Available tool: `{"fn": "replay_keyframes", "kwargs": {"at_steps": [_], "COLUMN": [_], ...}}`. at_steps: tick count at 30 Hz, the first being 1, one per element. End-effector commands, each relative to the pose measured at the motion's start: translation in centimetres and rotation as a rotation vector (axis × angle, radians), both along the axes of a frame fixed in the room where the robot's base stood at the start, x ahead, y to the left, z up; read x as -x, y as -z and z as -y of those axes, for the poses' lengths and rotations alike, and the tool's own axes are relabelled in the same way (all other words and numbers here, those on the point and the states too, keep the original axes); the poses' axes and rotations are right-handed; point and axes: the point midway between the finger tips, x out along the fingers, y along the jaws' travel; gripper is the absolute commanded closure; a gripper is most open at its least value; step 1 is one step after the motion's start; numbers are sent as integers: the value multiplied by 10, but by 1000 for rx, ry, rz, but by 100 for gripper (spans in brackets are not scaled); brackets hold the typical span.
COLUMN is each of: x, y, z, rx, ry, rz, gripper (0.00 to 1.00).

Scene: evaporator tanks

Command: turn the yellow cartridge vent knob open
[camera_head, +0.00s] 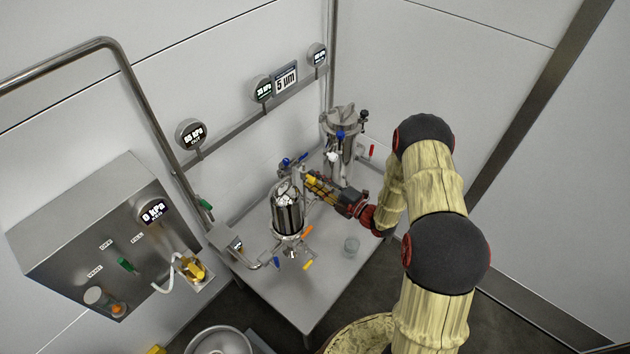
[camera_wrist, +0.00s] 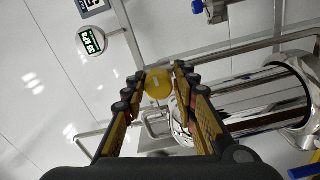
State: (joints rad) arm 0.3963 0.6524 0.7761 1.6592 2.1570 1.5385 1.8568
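The yellow knob (camera_wrist: 158,83) shows in the wrist view as a round yellow disc between the fingertips of my gripper (camera_wrist: 160,72). The fingers are apart on either side of it, with a narrow gap to each; firm contact is not visible. A shiny metal cylinder (camera_wrist: 255,100) lies just right of and behind the fingers in that view. In the head view my gripper (camera_head: 309,183) is by the top of a polished cartridge housing (camera_head: 288,212), and I cannot clearly pick out the knob among the yellow fingers.
A second metal vessel (camera_head: 342,140) with blue and red handles stands behind my gripper. Gauges (camera_head: 262,88) line a wall rail. A control box (camera_head: 110,235) hangs at the left.

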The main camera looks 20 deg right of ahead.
Motion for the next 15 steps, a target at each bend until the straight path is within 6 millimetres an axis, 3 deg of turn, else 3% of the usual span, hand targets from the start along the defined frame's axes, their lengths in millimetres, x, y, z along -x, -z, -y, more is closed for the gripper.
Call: {"fn": "replay_keyframes", "kwargs": {"at_steps": [7,15], "x": [0,0], "y": [-1,-1], "z": [0,0], "rx": [1,0], "ry": [-1,-1], "rz": [2,3], "gripper": [57,57]}}
